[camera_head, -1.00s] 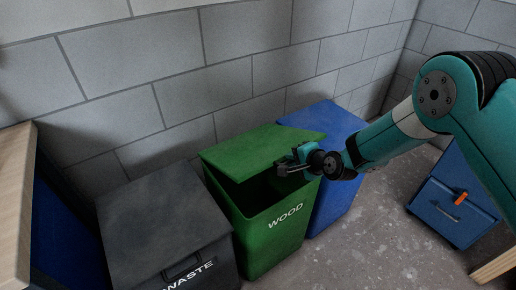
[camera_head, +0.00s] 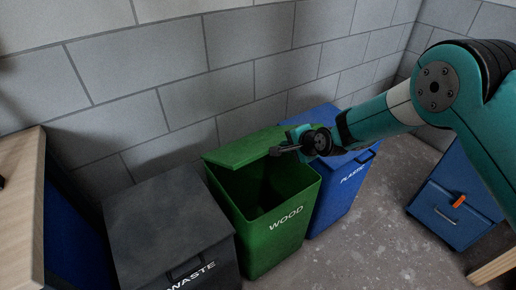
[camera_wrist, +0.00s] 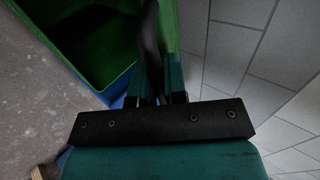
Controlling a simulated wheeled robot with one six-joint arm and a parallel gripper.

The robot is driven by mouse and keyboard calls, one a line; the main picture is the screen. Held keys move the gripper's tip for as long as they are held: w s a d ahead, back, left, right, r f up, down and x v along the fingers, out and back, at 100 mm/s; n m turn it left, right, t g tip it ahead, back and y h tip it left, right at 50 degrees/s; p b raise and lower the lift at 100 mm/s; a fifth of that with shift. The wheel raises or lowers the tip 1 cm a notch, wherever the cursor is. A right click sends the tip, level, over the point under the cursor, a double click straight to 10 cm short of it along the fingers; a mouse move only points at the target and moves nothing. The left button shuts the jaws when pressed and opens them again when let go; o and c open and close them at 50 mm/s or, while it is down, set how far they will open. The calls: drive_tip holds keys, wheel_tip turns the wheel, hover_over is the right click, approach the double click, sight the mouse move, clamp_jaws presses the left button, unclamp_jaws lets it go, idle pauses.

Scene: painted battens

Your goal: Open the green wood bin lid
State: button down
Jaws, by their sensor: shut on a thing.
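The green wood bin (camera_head: 262,228) stands against the wall with the white word WOOD on its front. Its green lid (camera_head: 238,150) is raised and tilted back toward the wall, so the dark inside shows. My gripper (camera_head: 277,151) is at the lid's right part and shut on the lid's edge or handle; the exact grip is hard to see.
A dark grey waste bin (camera_head: 165,225) stands close on the left. A blue plastic bin (camera_head: 335,200) stands close on the right. A grey block wall (camera_head: 180,60) is behind. A blue cabinet (camera_head: 450,215) stands at the far right, with open floor (camera_head: 370,235) between.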

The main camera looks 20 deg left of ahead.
drive_tip(key=shift+g+h, duration=0.5)
drive_tip(key=shift+h, duration=0.1)
drive_tip(key=shift+w+a+r+p, duration=0.25)
drive_tip(key=shift+w+a+r, duration=0.35)
drive_tip(key=shift+r, duration=0.4)
drive_tip(key=shift+w+a+r+p, duration=0.25)
drive_tip(key=shift+w+a+r, duration=0.15)
drive_tip(key=shift+a+r, duration=0.5)
drive_tip(key=shift+w+a+r+p, duration=0.25)
drive_tip(key=shift+w+a+r, duration=0.25)
drive_tip(key=shift+r, duration=0.6)
drive_tip(key=shift+r, duration=0.1)
